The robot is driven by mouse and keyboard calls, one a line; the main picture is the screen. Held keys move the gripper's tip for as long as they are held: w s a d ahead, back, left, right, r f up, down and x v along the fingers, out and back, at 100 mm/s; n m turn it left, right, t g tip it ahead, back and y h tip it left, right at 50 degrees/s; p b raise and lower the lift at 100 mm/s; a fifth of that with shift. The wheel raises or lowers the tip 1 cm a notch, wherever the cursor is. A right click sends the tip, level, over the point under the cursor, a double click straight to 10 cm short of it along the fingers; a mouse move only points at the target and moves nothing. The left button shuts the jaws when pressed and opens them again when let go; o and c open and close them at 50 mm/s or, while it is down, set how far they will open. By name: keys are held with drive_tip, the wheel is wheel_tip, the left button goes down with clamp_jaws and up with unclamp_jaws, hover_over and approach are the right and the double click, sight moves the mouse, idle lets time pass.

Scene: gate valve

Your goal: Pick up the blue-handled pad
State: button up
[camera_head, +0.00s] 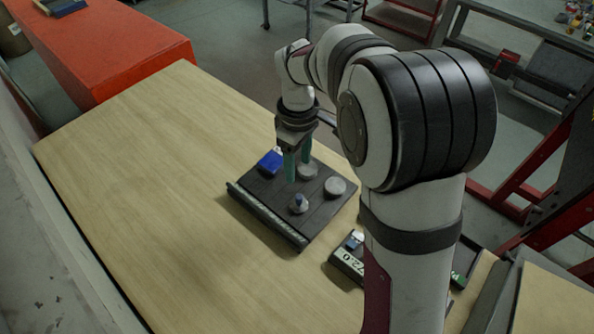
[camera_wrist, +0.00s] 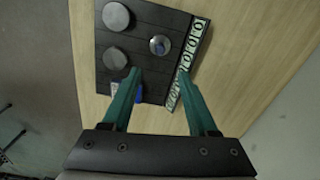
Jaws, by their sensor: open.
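The exact height of the fingertips above the board is hard to tell.
Two plain grey discs (camera_head: 335,186) (camera_head: 307,171) sit on the board. A blue block (camera_head: 270,161) sits at its far left corner, partly behind a finger in the wrist view. A smaller labelled dark holder (camera_head: 347,260) lies nearby. The left table (camera_head: 130,190) is clear.

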sight(299, 196)
wheel_tip(299, 196, down, 13)
drive_tip(key=shift+s+d, duration=0.1)
clamp_jaws()
idle(0.3)
